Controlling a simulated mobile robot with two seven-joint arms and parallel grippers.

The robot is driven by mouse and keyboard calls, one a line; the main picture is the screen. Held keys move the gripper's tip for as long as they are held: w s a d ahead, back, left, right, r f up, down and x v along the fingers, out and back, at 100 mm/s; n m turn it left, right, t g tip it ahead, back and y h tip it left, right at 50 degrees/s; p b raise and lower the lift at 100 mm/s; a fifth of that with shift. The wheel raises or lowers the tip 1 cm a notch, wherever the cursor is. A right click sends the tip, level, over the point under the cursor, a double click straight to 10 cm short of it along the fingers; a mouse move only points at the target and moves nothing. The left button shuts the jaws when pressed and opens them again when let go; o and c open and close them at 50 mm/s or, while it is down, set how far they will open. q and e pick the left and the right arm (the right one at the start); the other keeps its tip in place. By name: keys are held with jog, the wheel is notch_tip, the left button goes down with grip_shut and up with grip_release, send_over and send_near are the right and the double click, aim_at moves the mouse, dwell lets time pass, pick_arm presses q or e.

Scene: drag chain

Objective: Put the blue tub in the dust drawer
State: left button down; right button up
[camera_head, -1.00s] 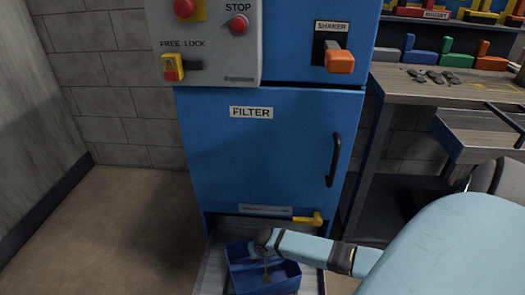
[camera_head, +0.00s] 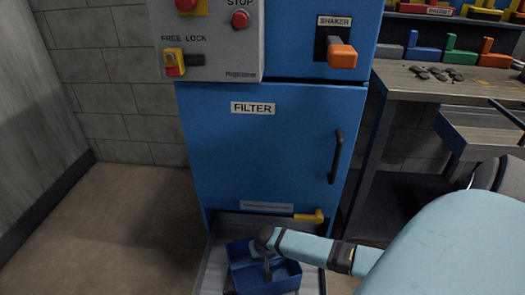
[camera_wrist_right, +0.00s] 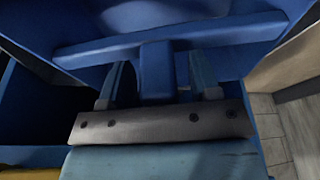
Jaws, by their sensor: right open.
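The blue tub (camera_head: 282,281) sits inside the open grey dust drawer (camera_head: 312,274) at the foot of the blue filter cabinet. My right gripper (camera_head: 268,273) reaches in from the right, low over the tub, with its fingers pointing down. In the right wrist view the gripper (camera_wrist_right: 160,80) is open. Its two fingers stand on either side of a blue upright bar (camera_wrist_right: 157,72), which looks like part of the tub, with dark gaps between. My left gripper is not in view.
The cabinet's filter door (camera_head: 262,150) is shut above the drawer. A yellow lever (camera_head: 311,216) sticks out at the cabinet's lower right. A workbench (camera_head: 440,95) with coloured bins stands at the right. The floor (camera_head: 130,225) left of the drawer is clear.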

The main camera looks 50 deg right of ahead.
jog(key=shift+r, duration=0.25)
jog(key=p+v, duration=0.2)
jog(key=v, duration=0.1)
jog(key=shift+r, duration=0.15)
jog(key=p+v, duration=0.2)
jog(key=v, duration=0.1)
jog(key=shift+s+r, duration=0.1)
jog(key=shift+r, duration=0.3)
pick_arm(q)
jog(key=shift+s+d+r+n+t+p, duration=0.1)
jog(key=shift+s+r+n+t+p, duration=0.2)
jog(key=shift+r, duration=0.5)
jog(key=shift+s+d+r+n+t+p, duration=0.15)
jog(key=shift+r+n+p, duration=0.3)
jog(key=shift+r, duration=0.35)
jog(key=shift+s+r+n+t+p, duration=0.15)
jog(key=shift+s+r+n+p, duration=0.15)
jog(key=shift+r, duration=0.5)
pick_arm(e)
jog(key=shift+v, duration=2.55)
jog(key=shift+a, duration=0.1)
